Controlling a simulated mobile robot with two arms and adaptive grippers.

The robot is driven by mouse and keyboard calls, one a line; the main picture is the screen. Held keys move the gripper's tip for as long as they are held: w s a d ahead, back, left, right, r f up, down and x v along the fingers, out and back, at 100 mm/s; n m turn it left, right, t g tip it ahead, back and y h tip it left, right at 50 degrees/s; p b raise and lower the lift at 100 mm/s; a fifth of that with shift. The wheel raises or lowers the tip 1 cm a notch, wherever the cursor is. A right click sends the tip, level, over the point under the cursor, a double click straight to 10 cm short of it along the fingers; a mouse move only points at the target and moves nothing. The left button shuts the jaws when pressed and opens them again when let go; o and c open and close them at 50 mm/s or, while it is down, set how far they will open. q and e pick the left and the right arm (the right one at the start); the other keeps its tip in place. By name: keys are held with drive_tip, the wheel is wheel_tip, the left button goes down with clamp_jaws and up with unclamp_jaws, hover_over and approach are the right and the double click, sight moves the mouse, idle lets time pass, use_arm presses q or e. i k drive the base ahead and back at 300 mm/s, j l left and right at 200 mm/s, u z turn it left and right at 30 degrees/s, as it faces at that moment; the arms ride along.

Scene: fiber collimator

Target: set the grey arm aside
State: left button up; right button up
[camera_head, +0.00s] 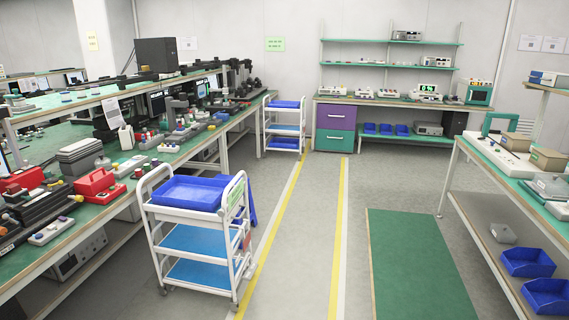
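Neither of my grippers is in view. I cannot pick out the grey arm for certain. The left workbench (100,222) is crowded with small instruments, some of them grey or black. A grey box-like device (80,155) sits on it, with red cases (97,186) nearer to me. The right workbench (500,180) carries a white board (490,150) with a teal frame (499,123) and a brown block (548,159). Parts at this distance are too small to tell apart.
A white cart (190,213) with a blue tray (188,193) stands beside the left bench. A second cart (284,128) stands farther back. Shelves and a back bench (390,101) line the far wall. The grey aisle and green mat (415,265) are clear.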

sight(225, 90)
drive_tip(key=i+z, duration=0.45)
drive_tip(key=i, duration=1.3)
drive_tip(key=i+z, duration=0.1)
drive_tip(key=i, duration=1.6)
drive_tip(key=i+u, duration=0.2)
drive_tip(key=i, duration=0.4)
drive_tip(key=i+u, duration=0.2)
drive_tip(key=i, duration=0.35)
drive_tip(key=i+l+u, duration=0.2)
drive_tip(key=i, duration=0.4)
